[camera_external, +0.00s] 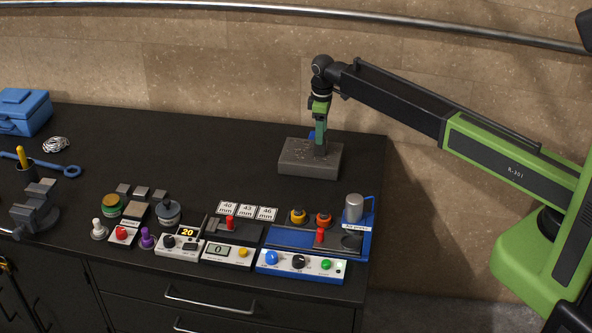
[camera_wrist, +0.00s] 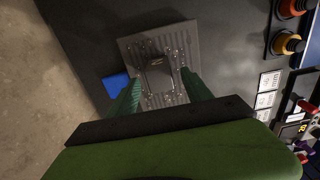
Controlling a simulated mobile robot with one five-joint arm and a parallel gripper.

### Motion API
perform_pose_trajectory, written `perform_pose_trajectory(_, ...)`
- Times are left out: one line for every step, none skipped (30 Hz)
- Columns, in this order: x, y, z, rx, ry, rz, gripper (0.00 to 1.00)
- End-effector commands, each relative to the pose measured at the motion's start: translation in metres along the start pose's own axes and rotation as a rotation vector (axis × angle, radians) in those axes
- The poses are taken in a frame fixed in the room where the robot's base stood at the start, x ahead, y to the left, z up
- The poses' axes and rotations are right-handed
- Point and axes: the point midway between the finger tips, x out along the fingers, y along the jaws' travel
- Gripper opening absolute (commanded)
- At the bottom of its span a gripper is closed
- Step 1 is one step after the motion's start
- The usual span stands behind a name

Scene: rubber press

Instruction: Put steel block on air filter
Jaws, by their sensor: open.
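A small grey steel block (camera_wrist: 158,70) stands on a flat, ribbed grey slab (camera_external: 296,167), which looks like the air filter. The slab also shows in the wrist view (camera_wrist: 135,45), with small shiny specks around the block. My gripper (camera_external: 319,152) points down over the slab, and its green fingers also show in the wrist view (camera_wrist: 161,78). The fingers are open, one on each side of the block, with gaps visible. In the external view the fingers hide the block, and I cannot tell how close the tips are to the slab.
A blue object (camera_wrist: 115,84) lies just beside the slab. A blue machine (camera_external: 290,240) with buttons and a metal cylinder (camera_external: 353,208) stands at the front right. Control boxes (camera_external: 228,254), a vise (camera_external: 36,212) and a blue toolbox (camera_external: 25,112) are further left. The bench middle is clear.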

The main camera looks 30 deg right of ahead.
Motion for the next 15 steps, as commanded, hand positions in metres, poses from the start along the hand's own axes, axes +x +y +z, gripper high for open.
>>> perform_pose_trajectory(-0.024,0.0,0.0,0.0,0.0,0.0,0.58)
perform_pose_trajectory(-0.031,0.0,0.0,0.0,0.0,0.0,0.58)
perform_pose_trajectory(-0.04,0.0,0.0,0.0,0.0,0.0,0.58)
perform_pose_trajectory(-0.047,0.0,0.0,0.0,0.0,0.0,0.58)
perform_pose_trajectory(-0.053,0.0,0.0,0.0,0.0,0.0,0.58)
perform_pose_trajectory(-0.059,0.0,0.0,0.0,0.0,0.0,0.58)
perform_pose_trajectory(-0.064,0.0,0.0,0.0,0.0,0.0,0.58)
perform_pose_trajectory(-0.067,0.0,0.0,0.0,0.0,0.0,0.58)
perform_pose_trajectory(-0.07,0.0,0.0,0.0,0.0,0.0,0.58)
perform_pose_trajectory(-0.071,0.0,0.0,0.0,0.0,0.0,0.58)
perform_pose_trajectory(-0.072,0.0,0.0,0.0,0.0,0.0,0.58)
perform_pose_trajectory(-0.072,0.0,0.0,0.0,0.0,0.0,0.58)
perform_pose_trajectory(-0.072,0.0,0.0,0.0,0.0,0.0,0.58)
perform_pose_trajectory(-0.071,0.0,0.0,0.0,0.0,0.0,0.58)
perform_pose_trajectory(-0.07,0.0,0.002,0.003,0.0,0.0,0.58)
